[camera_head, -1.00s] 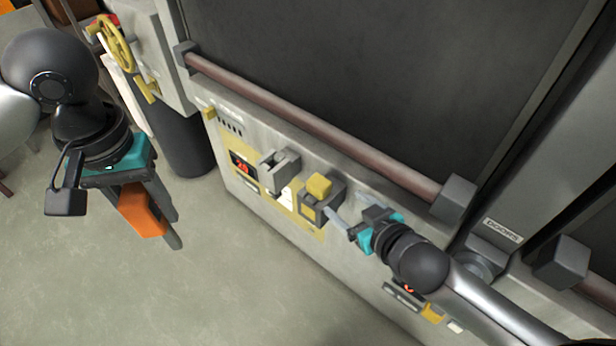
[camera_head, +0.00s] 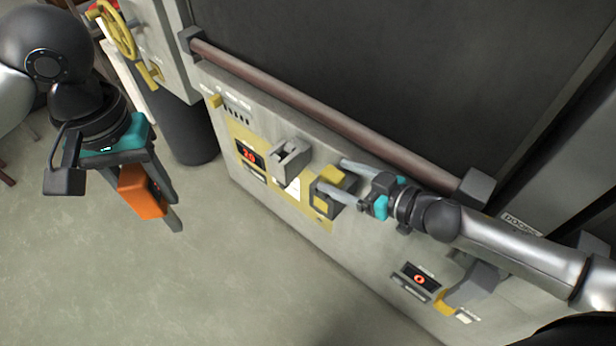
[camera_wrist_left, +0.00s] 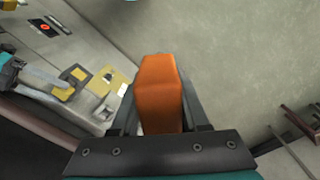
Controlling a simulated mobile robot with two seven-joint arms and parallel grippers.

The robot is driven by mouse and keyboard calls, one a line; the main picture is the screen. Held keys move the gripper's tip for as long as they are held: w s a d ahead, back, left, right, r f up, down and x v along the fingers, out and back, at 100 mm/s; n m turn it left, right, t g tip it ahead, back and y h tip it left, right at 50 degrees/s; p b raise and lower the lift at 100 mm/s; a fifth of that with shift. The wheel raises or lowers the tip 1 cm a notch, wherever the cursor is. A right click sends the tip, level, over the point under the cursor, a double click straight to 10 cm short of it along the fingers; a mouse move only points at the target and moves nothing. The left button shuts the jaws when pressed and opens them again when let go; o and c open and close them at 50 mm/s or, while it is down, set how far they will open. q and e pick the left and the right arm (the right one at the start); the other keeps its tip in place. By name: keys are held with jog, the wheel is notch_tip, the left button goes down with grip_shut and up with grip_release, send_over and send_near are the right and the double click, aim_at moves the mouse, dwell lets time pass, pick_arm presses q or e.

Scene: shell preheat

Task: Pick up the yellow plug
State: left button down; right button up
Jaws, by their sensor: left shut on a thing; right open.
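The yellow plug (camera_head: 332,176) sits in a dark grey block on the panel of the large grey machine. It also shows in the left wrist view (camera_wrist_left: 78,74). My right gripper (camera_head: 331,175) is open, its two pale fingers reaching toward the plug, one on its upper side and one on its lower side. I cannot tell whether they touch it. My left gripper (camera_head: 145,188) is shut on an orange block (camera_head: 142,194), held off to the left above the floor. The orange block fills the middle of the left wrist view (camera_wrist_left: 160,92).
A grey bracket (camera_head: 289,158) juts out left of the plug, beside a red-digit display (camera_head: 250,154). A long brown handle bar (camera_head: 310,98) runs above the panel. A second display (camera_head: 420,279) and handle lie lower right. The floor at lower left is clear.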

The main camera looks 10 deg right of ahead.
aim_at(324, 171)
jog(key=shift+x, duration=2.75)
grip_shut()
